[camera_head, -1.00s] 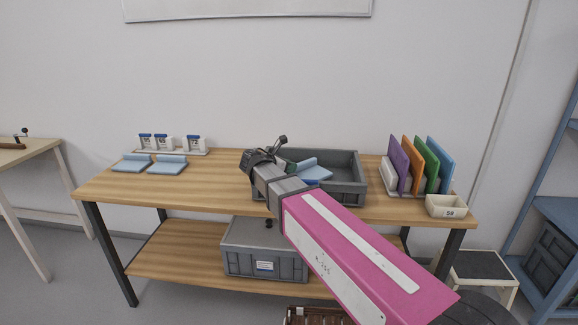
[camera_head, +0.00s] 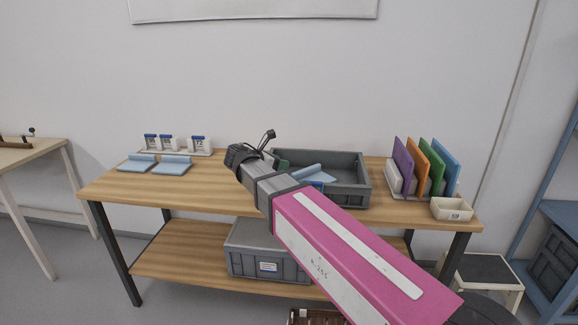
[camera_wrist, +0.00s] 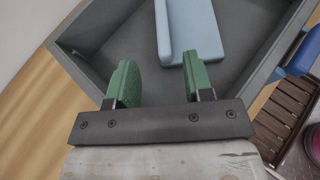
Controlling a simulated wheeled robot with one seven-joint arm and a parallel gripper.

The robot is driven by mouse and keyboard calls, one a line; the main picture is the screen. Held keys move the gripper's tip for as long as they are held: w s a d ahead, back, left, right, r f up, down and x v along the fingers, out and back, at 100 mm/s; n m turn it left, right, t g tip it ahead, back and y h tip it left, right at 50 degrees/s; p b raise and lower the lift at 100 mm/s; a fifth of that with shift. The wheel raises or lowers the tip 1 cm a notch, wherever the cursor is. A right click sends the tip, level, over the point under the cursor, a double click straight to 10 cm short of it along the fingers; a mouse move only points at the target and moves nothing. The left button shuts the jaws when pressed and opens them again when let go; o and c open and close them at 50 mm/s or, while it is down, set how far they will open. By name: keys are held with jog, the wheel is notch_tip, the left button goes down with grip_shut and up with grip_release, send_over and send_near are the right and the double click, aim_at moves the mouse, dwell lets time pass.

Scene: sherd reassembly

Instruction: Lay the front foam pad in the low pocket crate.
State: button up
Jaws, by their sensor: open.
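My gripper (camera_wrist: 160,82) is open and empty, its two green-padded fingers apart over the grey open crate (camera_wrist: 85,35). A light-blue foam pad (camera_wrist: 195,25) with a raised strip along one side lies inside that crate. The right finger overlaps the pad's near end in the wrist view; whether they touch I cannot tell. In the head view the crate (camera_head: 365,180) stands on the table, with the pad (camera_head: 315,175) partly hidden by my arm. Two similar blue pads, one (camera_head: 137,163) left of the other (camera_head: 172,166), lie on the table's left part.
Small white labelled blocks (camera_head: 200,145) stand behind the left pads. A rack of coloured panels (camera_head: 417,163) and a small cream bin (camera_head: 452,209) stand at the right. A closed grey crate (camera_head: 268,252) sits on the lower shelf. The table between pads and crate is mostly clear.

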jog(key=v, duration=0.4)
jog(key=shift+s+a+r, duration=0.2)
jog(key=shift+s+a, duration=0.05)
